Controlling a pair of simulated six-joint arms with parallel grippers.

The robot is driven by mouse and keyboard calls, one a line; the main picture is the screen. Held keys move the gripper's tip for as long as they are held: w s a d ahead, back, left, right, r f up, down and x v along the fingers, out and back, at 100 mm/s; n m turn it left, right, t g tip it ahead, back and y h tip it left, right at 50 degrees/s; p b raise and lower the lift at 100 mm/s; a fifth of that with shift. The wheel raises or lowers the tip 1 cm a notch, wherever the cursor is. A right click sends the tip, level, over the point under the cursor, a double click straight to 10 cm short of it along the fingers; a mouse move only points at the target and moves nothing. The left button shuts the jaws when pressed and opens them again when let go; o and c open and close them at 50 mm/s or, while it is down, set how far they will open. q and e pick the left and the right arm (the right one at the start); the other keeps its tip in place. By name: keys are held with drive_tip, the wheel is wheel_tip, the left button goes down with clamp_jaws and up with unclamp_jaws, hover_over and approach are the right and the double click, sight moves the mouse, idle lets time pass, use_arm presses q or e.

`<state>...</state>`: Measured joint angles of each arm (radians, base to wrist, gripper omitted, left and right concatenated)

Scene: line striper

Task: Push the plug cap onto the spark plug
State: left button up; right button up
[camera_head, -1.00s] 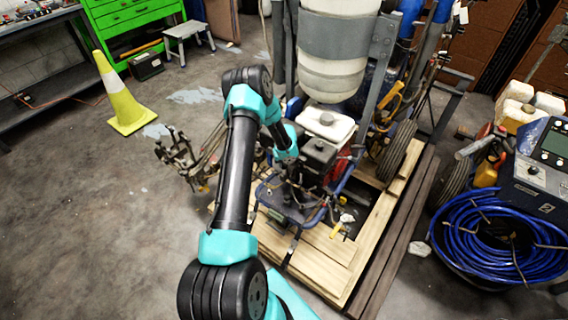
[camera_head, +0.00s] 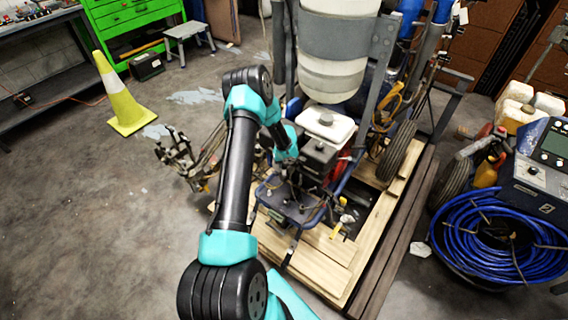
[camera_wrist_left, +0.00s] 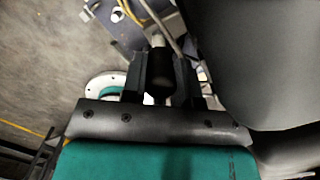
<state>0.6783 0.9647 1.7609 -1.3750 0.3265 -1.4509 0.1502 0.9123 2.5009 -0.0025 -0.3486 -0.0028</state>
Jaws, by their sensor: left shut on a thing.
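My left gripper (camera_wrist_left: 160,88) is shut on the black plug cap (camera_wrist_left: 160,75), which sits between its two dark fingers in the left wrist view. A small pale piece (camera_wrist_left: 158,41), probably the spark plug, shows just beyond the cap's far end. I cannot tell how far the cap is over it. In the head view my left arm reaches down to the engine (camera_head: 318,152) of the line striper. The fingers and the cap are too small and dark there to make out.
The striper stands on a wooden pallet (camera_head: 325,247). Its large white tank (camera_head: 331,65) rises behind the engine. A thin rod and a yellow cable (camera_wrist_left: 128,12) run close to the fingers in the wrist view. A blue hose coil (camera_head: 490,235) lies at the right.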

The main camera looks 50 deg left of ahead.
use_arm(q)
drive_tip(key=shift+f, duration=0.4)
idle(0.7)
drive_tip(key=shift+r, duration=0.45)
drive_tip(key=o, duration=1.1)
drive_tip(key=shift+c, duration=0.2)
drive_tip(key=shift+o, duration=0.4)
drive_tip(key=shift+o, duration=1.2)
drive_tip(key=shift+s+d+r, duration=0.1)
drive_tip(key=shift+d+r, duration=0.1)
drive_tip(key=shift+r, duration=1.55)
drive_tip(key=shift+s+d+r, duration=0.1)
drive_tip(key=shift+d+r, duration=0.1)
drive_tip(key=shift+r, duration=1.55)
